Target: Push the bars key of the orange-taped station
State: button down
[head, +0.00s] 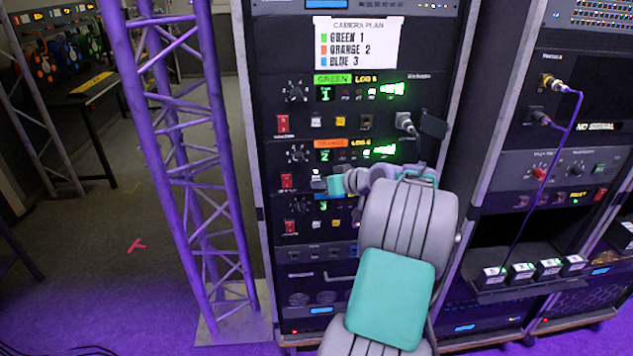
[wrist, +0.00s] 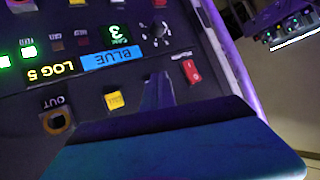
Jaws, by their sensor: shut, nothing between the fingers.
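The orange-taped station (head: 330,143) is in the rack's middle in the head view, with a red switch (head: 287,181) low on its left. My gripper (head: 322,184) is shut and empty at its lower row of keys. In the wrist view, which is upside down, the gripper's fingertips (wrist: 159,82) are between the red switch (wrist: 191,71) and a yellow key (wrist: 114,100). The fingers hide the panel there, so I cannot tell whether they touch it. The yellow key's lettering is too small to read.
The green-taped station (head: 332,79) is above. The blue-taped station (wrist: 114,57) is below, partly hidden by my arm in the head view. A cable plug (head: 406,124) juts out right of the green station. A purple truss (head: 205,160) stands left of the rack.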

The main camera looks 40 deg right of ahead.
jog(key=shift+s+a, duration=0.2)
jog(key=shift+s, duration=0.05)
jog(key=shift+s+a+b, duration=0.4)
jog(key=shift+s+a, duration=0.15)
jog(key=shift+s, duration=0.25)
jog(key=shift+s+a+b, duration=0.45)
jog(key=shift+s+a, duration=0.15)
jog(key=shift+s, duration=0.25)
jog(key=shift+s+a+b, duration=0.4)
jog(key=shift+s+a, duration=0.15)
jog(key=shift+s, duration=0.25)
